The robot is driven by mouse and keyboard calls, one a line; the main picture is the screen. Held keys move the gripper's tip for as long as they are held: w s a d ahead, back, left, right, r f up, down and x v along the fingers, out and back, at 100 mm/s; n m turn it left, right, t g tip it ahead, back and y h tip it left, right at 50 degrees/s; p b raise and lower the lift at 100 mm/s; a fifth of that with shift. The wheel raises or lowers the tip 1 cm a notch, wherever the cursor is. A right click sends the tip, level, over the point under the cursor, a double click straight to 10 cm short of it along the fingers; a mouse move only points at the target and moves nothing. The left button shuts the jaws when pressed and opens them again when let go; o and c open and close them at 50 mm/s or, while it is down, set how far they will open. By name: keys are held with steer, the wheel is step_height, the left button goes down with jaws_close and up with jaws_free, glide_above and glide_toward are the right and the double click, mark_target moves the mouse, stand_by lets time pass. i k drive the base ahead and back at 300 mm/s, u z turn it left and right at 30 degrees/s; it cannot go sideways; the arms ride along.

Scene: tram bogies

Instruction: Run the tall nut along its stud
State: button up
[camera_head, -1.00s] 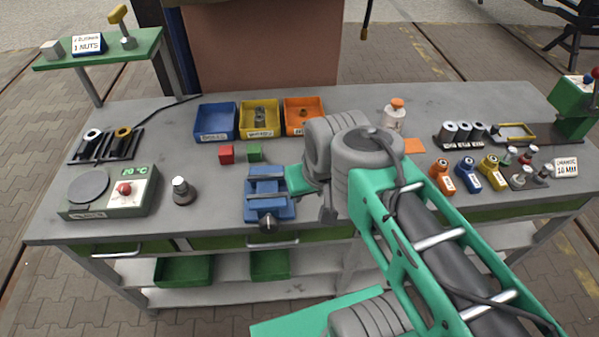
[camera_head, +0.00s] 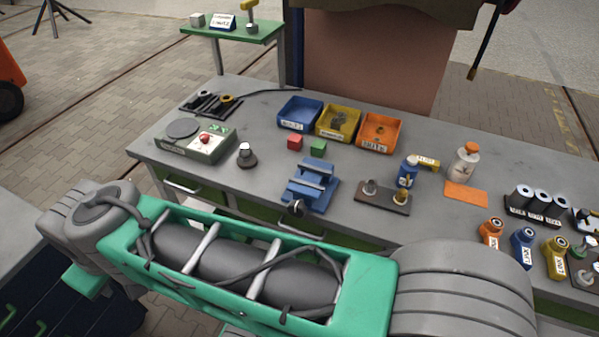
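A brown plate (camera_head: 372,204) lies on the workbench right of the blue vise. More small upright fittings (camera_head: 584,277) stand at the right picture edge, partly cut off. My gripper is not in view; only my arm's links cross the bottom of the picture, apart from the plate.
The blue vise (camera_head: 310,185) stands left of the plate. A blue bottle (camera_head: 407,174) and a yellow labelled item (camera_head: 427,162) stand close behind it. An orange-capped bottle (camera_head: 465,163) and orange pad (camera_head: 466,194) lie right. Blue, yellow and orange bins line the back.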

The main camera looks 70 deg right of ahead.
mark_target(369, 189)
steer(key=u, duration=1.05)
steer(key=k, duration=0.6)
steer(key=z, duration=1.5)
steer(key=i, duration=0.5)
steer(key=z, duration=0.05)
